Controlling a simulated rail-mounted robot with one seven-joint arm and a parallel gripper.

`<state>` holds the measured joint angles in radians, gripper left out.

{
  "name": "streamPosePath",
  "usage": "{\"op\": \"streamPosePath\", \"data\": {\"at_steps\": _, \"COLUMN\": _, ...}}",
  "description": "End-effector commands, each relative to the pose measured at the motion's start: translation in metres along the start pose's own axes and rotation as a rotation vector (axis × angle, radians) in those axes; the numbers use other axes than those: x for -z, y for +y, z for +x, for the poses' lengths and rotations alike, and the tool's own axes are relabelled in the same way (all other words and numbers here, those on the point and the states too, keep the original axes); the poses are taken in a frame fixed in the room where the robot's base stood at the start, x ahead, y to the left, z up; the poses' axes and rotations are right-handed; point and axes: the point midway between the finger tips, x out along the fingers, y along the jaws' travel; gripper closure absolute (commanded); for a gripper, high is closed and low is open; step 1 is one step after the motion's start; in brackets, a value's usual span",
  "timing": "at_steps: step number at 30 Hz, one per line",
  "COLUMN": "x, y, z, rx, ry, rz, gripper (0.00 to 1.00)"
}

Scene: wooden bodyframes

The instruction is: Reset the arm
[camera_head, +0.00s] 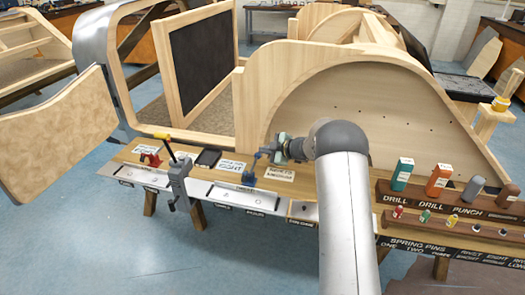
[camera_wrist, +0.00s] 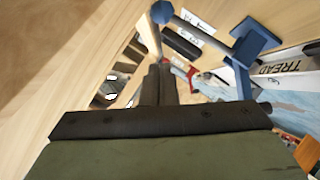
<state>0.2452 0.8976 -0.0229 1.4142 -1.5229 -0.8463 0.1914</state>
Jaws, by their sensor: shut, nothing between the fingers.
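My gripper (camera_wrist: 160,72) shows in the wrist view with its two dark fingers together and nothing between them. In the head view my arm reaches over the bench, and the gripper is near the wooden arch panel, partly hidden behind my wrist. A blue clamp-like tool (camera_head: 250,170) stands on the bench just left of the gripper. It also shows in the wrist view (camera_wrist: 245,45), to the right of the fingers and apart from them.
A grey clamp (camera_head: 179,185) and a red tool (camera_head: 151,159) stand further left on the bench (camera_head: 128,158). The wooden arch panel (camera_head: 345,105) rises behind the gripper. A rack at right holds a teal drill (camera_head: 402,174) and an orange drill (camera_head: 439,180). Blue floor is open in front.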

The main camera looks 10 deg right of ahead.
Motion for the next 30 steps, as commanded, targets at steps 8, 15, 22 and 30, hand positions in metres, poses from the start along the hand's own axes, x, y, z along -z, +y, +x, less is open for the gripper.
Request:
{"op": "streamPosePath", "data": {"at_steps": 8, "x": -0.004, "y": 0.001, "z": -0.061, "rx": -0.003, "ry": -0.004, "rz": 0.001, "gripper": 1.00}}
{"op": "streamPosePath", "data": {"at_steps": 15, "x": -0.002, "y": 0.005, "z": -0.085, "rx": -0.010, "ry": -0.010, "rz": 0.003, "gripper": 1.00}}
{"op": "streamPosePath", "data": {"at_steps": 22, "x": 0.045, "y": 0.047, "z": -0.122, "rx": -0.238, "ry": -0.234, "rz": 0.130, "gripper": 1.00}}
{"op": "streamPosePath", "data": {"at_steps": 30, "x": 0.106, "y": -0.031, "z": -0.240, "rx": -0.411, "ry": -0.725, "rz": 0.630, "gripper": 1.00}}
